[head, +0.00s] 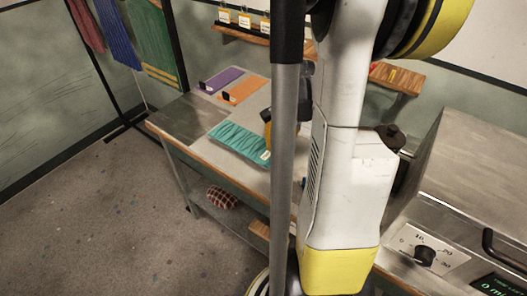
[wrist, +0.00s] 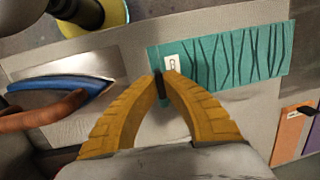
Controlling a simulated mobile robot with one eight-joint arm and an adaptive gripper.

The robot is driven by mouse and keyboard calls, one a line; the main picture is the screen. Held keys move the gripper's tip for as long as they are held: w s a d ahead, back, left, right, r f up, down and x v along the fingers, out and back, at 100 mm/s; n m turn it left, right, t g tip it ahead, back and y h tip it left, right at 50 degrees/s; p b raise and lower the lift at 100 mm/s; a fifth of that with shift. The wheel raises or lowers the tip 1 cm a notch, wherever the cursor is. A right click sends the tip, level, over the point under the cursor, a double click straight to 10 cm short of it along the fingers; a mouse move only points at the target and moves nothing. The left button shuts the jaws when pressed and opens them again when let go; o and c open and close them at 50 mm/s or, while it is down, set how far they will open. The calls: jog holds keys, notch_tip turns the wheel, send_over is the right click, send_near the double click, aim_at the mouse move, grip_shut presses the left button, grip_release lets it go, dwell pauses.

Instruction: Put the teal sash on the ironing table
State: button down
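The teal sash (head: 240,145) is a pleated flat strip with a white tag at one end, and it lies on a long table with a pale top (head: 191,157). In the wrist view the sash (wrist: 229,56) stretches right from my gripper (wrist: 161,76). In the head view my gripper (head: 268,144) is partly hidden behind my own body parts.
A blue iron with a wooden handle (wrist: 55,90) rests on a metal plate left of my gripper. Purple (head: 221,79) and orange (head: 243,91) strips lie at the table's back. A grey patch (head: 185,119) covers the table's left end. A metal machine (head: 465,170) stands at right.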

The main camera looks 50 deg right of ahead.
jog(key=shift+w+d+f+b, duration=0.35)
jog(key=shift+w+d+f, duration=0.8)
jog(key=shift+w+d, duration=0.1)
jog(key=shift+f+b, duration=0.85)
jog(key=shift+f, duration=1.2)
jog(key=c, duration=1.6)
grip_release()
